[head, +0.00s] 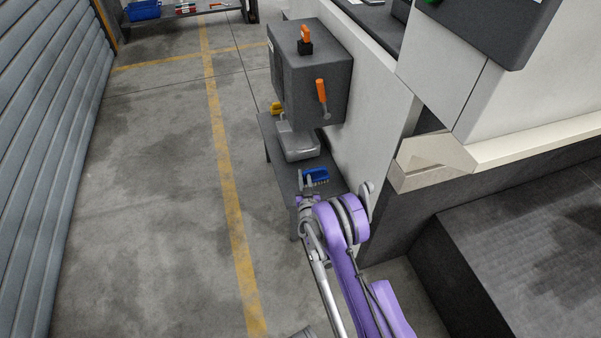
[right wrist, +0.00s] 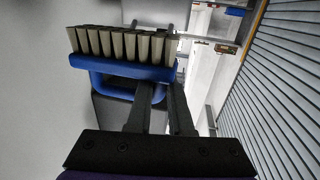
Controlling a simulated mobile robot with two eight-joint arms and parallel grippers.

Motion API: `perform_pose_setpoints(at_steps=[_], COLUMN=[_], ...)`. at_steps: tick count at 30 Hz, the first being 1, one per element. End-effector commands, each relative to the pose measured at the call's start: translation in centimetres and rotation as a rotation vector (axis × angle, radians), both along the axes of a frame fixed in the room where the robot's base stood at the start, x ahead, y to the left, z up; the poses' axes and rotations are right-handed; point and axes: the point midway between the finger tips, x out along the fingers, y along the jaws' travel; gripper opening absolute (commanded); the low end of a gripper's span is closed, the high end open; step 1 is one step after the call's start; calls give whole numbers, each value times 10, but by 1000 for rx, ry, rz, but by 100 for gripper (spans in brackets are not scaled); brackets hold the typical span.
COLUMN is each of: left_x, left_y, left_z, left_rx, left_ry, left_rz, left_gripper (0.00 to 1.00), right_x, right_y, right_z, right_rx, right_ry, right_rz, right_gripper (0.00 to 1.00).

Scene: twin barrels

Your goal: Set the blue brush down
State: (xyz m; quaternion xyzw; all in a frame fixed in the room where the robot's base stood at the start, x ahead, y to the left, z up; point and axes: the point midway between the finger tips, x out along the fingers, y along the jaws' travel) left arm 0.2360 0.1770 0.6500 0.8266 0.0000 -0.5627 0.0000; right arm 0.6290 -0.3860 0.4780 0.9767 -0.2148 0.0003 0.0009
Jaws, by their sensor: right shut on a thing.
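The blue brush (head: 316,175) has a blue back and a row of pale bristle tufts. In the head view it is over the near part of a small dark side table (head: 330,180). My right gripper (head: 305,183) is shut on it. The right wrist view shows the brush (right wrist: 122,68) up close, its blue handle loop at the finger ends of the gripper (right wrist: 160,88). The fingers partly hide the handle. I cannot tell whether the brush touches the table top. My left gripper is not in view.
A grey bin (head: 298,146) stands on the table behind the brush, with a yellow object (head: 277,108) beyond it. A dark box with orange handles (head: 312,85) juts from the white machine above the table. Open concrete floor (head: 160,210) lies to the left.

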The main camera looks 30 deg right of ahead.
Motion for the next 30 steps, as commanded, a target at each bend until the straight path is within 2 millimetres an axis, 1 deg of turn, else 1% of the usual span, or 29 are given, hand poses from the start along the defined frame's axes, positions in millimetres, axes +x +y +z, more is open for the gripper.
perform_pose_setpoints(at_steps=[1, 3, 11, 16, 18, 24, 28, 29, 30], left_x=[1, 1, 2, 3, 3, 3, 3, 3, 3], left_y=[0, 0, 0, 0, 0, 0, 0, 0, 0], left_z=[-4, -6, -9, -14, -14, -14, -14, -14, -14], left_rx=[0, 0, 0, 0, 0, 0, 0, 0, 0], left_ry=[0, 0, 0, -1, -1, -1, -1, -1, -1], left_rz=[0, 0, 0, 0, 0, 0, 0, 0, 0], left_gripper=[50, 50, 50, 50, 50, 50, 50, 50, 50], right_x=[0, 0, 0, 0, 0, 0, 0, 0, 0], right_y=[0, 1, 1, 1, 1, 1, 1, 1, 1], right_z=[-12, -23, -45, -69, -73, -72, -75, -75, -75], right_rx=[0, 0, 1, 1, 1, 0, 0, 1, 1], right_ry=[0, 0, 0, 0, 0, 0, 0, 0, 0], right_rz=[0, 0, 1, 1, 0, 0, 0, 1, 1], right_gripper=[0, 0, 0, 0, 0, 0, 0, 22, 30])
